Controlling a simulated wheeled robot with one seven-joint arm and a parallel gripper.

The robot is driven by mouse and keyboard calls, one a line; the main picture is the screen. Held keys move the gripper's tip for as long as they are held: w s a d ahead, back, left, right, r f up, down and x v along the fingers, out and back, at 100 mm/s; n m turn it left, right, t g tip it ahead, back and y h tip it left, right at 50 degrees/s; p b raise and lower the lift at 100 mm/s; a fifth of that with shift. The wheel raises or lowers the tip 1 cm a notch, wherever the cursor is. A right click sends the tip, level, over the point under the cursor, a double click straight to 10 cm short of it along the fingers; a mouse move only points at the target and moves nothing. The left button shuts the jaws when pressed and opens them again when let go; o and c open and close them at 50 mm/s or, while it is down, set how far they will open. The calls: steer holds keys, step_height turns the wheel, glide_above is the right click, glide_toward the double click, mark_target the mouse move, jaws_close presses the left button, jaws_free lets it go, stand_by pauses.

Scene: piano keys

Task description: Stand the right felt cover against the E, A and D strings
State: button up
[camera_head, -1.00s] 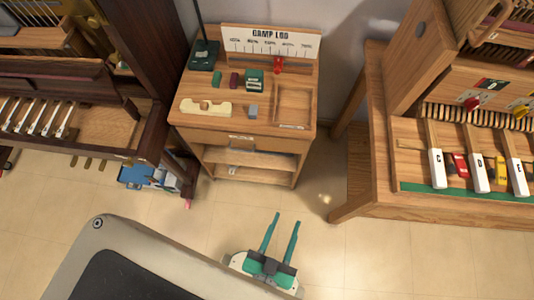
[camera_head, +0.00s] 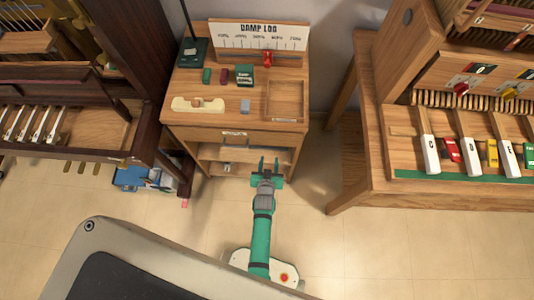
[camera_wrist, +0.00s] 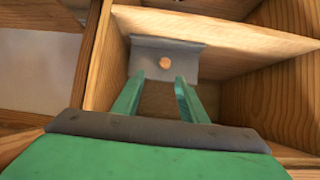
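My gripper (camera_head: 265,163) is in front of the open shelves of a small wooden cabinet (camera_head: 190,132). In the wrist view its two green fingers (camera_wrist: 160,88) are apart with nothing between them. They point at a grey plate with a round hole (camera_wrist: 165,60) inside a wooden compartment. I cannot tell whether they touch it. On the cabinet top are a small green block (camera_head: 206,75), a dark red block (camera_head: 219,77) and a labelled dark green box (camera_head: 244,75). I cannot tell which thing is the right felt cover. No E, A or D strings can be identified.
A wooden keyboard stand (camera_head: 400,190) with white keys (camera_head: 430,155) is at right. A dark wooden keyboard (camera_head: 105,140) is at left. A cream piece (camera_head: 198,104), grey block (camera_head: 245,105) and shallow tray (camera_head: 287,88) are on the cabinet. Open floor (camera_head: 370,250) lies in front.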

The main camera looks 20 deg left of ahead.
steer(key=w+a+f, duration=0.2)
steer(key=w, duration=0.2)
glide_above(268, 149)
steer(key=shift+g, duration=0.3)
steer(key=shift+f, duration=2.4)
steer(key=shift+c, duration=0.3)
jaws_close()
steer(key=shift+w+d+r, duration=0.1)
steer(key=shift+d+r, duration=0.05)
steer(key=shift+r, duration=1)
steer(key=shift+a+r, duration=0.2)
steer(key=shift+r, duration=0.2)
